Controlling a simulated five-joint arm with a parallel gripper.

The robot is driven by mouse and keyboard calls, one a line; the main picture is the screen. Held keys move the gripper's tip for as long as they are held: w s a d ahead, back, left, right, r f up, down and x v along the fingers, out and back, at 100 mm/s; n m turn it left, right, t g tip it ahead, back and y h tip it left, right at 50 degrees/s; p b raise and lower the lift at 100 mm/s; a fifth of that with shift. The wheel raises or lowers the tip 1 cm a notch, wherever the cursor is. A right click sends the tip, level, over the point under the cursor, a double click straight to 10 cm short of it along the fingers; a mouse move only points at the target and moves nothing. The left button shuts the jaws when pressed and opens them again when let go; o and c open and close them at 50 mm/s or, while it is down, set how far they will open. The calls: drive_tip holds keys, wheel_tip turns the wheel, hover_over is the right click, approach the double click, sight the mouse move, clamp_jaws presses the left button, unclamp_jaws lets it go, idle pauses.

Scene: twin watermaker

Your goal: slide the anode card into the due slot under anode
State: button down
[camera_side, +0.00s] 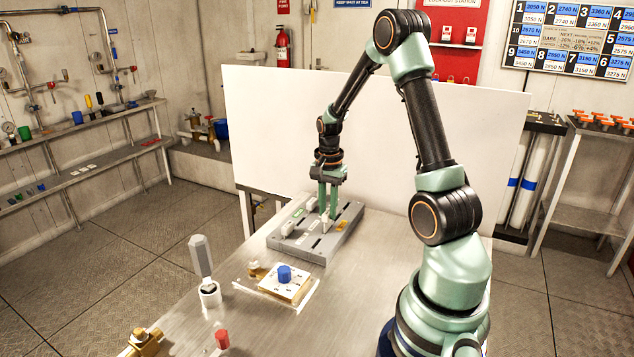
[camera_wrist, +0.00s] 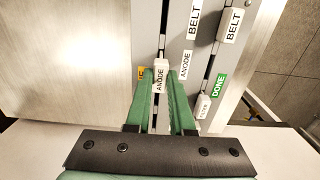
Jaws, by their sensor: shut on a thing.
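The white anode card (camera_wrist: 160,78), printed ANODE, is between the tips of my green fingers. My gripper (camera_side: 327,214) is shut on it, low over the grey slotted board (camera_side: 304,256). In the wrist view the card is at the near end of the dark slot line on the board's left side, by a yellow label (camera_wrist: 141,73) that is partly cut off by a finger. A flat ANODE label (camera_wrist: 186,65) lies on the board just right of my gripper (camera_wrist: 167,74). I cannot tell how deep the card sits in the slot.
A BELT card (camera_wrist: 232,25) and another small card (camera_wrist: 204,106) stand along the right slot line, near a green DONE label (camera_wrist: 218,88). A blue-knobbed block (camera_side: 285,277) and a grey-handled tool (camera_side: 203,262) are in front of the board. A white panel (camera_side: 270,120) rises behind.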

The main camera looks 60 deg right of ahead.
sight(328, 212)
drive_tip(key=shift+f, duration=1.15)
drive_tip(key=c, duration=0.7)
unclamp_jaws()
wheel_tip(328, 212, up, 12)
drive_tip(key=s+a+r+n+t, duration=0.1)
drive_tip(key=a+r+n, duration=0.3)
drive_tip(key=a+n, duration=0.5)
drive_tip(key=s+a+r+n+t, duration=0.1)
drive_tip(key=a+r+n+t, duration=0.3)
drive_tip(key=a+n, duration=0.5)
drive_tip(key=a, duration=0.7)
drive_tip(key=shift+s+r+t, duration=0.2)
drive_tip(key=shift+s+t, duration=0.05)
drive_tip(key=shift+t, duration=0.05)
